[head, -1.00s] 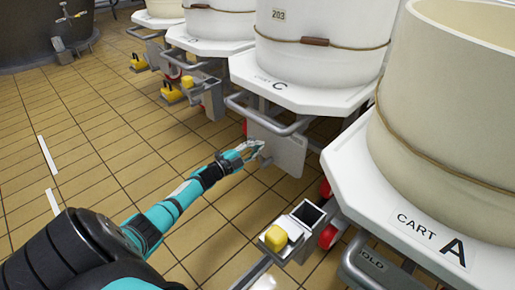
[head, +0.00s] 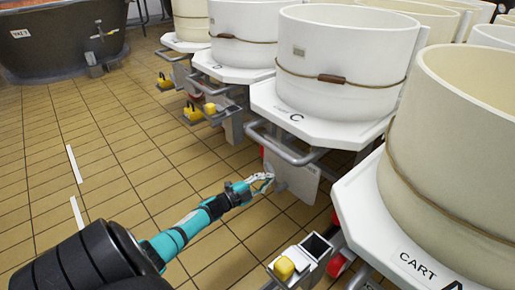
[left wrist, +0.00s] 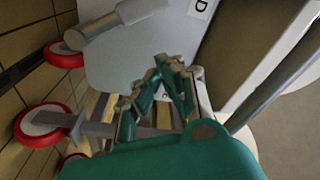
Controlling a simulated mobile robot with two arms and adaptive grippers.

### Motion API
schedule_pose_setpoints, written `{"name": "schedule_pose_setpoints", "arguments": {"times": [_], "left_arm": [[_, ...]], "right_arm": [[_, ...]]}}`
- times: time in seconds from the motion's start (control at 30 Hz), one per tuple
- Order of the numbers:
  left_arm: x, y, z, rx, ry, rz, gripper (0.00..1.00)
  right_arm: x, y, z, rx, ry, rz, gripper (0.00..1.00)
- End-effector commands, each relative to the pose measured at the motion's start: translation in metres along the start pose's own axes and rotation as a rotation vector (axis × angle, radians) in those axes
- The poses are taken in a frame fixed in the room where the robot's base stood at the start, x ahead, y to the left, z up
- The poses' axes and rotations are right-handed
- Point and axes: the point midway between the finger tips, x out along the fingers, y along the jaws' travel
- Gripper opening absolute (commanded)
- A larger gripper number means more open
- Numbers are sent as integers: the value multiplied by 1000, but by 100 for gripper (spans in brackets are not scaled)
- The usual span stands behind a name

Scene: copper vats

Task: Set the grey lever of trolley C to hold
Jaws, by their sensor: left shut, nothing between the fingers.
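Trolley C (head: 280,100) is the white platform marked C, carrying a white vat (head: 335,65). A grey plate (head: 298,185) hangs below its front handle bar. My left gripper (head: 268,180) is shut and empty, at the left side of this plate. In the left wrist view my shut fingers (left wrist: 172,65) are in front of a pale grey plate (left wrist: 155,45). A grey rounded bar (left wrist: 105,22), perhaps the lever, lies above and left of the fingers; I see no grip on it. The lever's setting is unclear.
Cart A (head: 400,240) stands close at right. A pedal bracket with a yellow block (head: 284,267) juts out near my forearm. More trolleys stand behind C. Red wheels (left wrist: 45,122) are left in the wrist view. The tiled floor (head: 110,165) at left is clear.

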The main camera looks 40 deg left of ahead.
Motion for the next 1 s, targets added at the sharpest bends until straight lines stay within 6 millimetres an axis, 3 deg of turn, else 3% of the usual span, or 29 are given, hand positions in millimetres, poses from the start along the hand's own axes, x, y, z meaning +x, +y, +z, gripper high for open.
{"name": "schedule_pose_setpoints", "arguments": {"times": [0.1, 0.3, 1.0], "left_arm": [[-22, -2, -2, 0, 0, 1, 0], [-42, -1, -1, 1, 2, -2, 0], [-45, 0, 0, 1, 2, -2, 0]], "right_arm": [[-2, 1, 1, 4, -29, 11, 40], [-7, 1, 1, 7, -49, 19, 40], [-8, 1, 0, 7, -50, 19, 40]]}}
